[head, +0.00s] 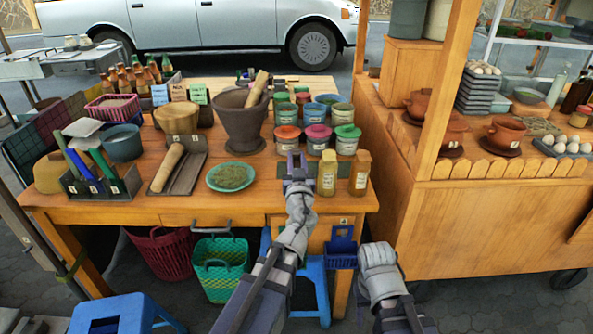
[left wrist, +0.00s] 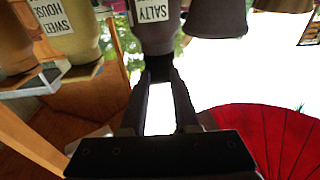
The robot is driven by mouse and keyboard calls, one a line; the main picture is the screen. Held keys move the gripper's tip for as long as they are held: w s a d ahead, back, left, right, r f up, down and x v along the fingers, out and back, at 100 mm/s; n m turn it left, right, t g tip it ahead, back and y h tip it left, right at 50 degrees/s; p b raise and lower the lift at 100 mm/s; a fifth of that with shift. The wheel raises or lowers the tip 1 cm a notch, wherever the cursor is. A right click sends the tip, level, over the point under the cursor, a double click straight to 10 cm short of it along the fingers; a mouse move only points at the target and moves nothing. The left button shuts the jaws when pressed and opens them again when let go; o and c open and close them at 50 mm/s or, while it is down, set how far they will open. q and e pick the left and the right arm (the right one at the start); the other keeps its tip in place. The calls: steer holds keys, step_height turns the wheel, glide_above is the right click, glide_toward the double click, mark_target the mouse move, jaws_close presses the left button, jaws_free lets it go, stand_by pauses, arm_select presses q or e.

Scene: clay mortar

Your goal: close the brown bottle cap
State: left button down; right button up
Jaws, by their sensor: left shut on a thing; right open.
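The dark bottle with the SALTY label (left wrist: 152,14) appears upside down in the left wrist view. My left gripper (left wrist: 158,76) is shut on its dark cap end, one finger on each side. In the head view the left gripper (head: 297,168) is at the table's front edge and hides most of that bottle. A yellow bottle (head: 326,172) stands just right of it, and a tan-brown bottle (head: 360,173) stands further right. The yellow one also shows in the left wrist view (left wrist: 62,40). My right wrist shows low, in front of the table, but its fingers are hidden.
Tubs with coloured lids (head: 318,138) stand close behind the bottles. A green plate (head: 230,177) and a stone mortar (head: 241,122) are to the left. A wooden stall counter (head: 480,200) stands on the right.

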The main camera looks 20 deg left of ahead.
arm_select(q)
steer(key=f+t+b, duration=0.1)
steer(key=b, duration=0.2)
steer(key=shift+s+f+t, duration=0.1)
steer(key=shift+f+t, duration=0.15)
steer(key=shift+t, duration=0.15)
steer(key=shift+t+y+b, duration=0.3)
steer(key=shift+b, duration=0.55)
arm_select(e)
steer(key=shift+f, duration=2.95)
arm_select(q)
steer(key=shift+r, duration=0.1)
steer(key=c, duration=0.6)
jaws_free()
steer(key=shift+d, duration=0.1)
steer(key=shift+c, duration=0.2)
